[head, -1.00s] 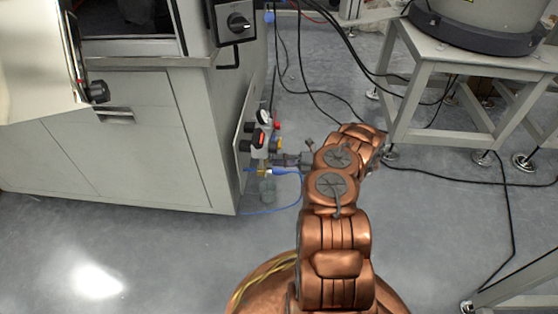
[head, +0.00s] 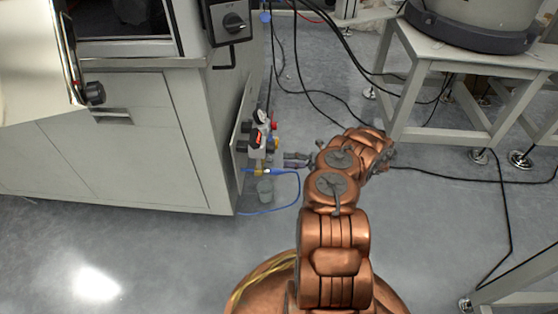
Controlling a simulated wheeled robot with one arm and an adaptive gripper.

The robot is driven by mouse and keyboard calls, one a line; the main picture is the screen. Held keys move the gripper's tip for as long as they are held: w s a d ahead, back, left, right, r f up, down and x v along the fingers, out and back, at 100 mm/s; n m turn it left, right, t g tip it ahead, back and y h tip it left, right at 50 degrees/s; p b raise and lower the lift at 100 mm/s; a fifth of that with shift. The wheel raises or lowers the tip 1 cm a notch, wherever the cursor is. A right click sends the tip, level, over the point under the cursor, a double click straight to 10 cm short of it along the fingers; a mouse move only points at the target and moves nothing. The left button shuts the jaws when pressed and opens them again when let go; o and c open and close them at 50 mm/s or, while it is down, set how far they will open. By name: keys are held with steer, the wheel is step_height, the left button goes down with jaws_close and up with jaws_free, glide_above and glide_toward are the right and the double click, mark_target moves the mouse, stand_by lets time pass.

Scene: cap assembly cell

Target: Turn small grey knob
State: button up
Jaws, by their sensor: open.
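A pneumatic unit (head: 257,141) with a pale body, a red mark and small dark and grey fittings is mounted on the right side panel of the cabinet. A small grey knob cannot be told apart from these fittings at this size. My gripper (head: 285,160) is to the right of the unit, with its fingers pointing left at it. The gripper is open and empty, with a small gap between the fingertips and the fittings. The copper arm hides none of the unit.
The grey cabinet (head: 125,150) fills the left. A machine stand (head: 410,100) is at the right, with black cables on the floor. The floor at lower left is clear.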

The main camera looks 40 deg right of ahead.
steer(key=v, duration=0.7)
stand_by(0.5)
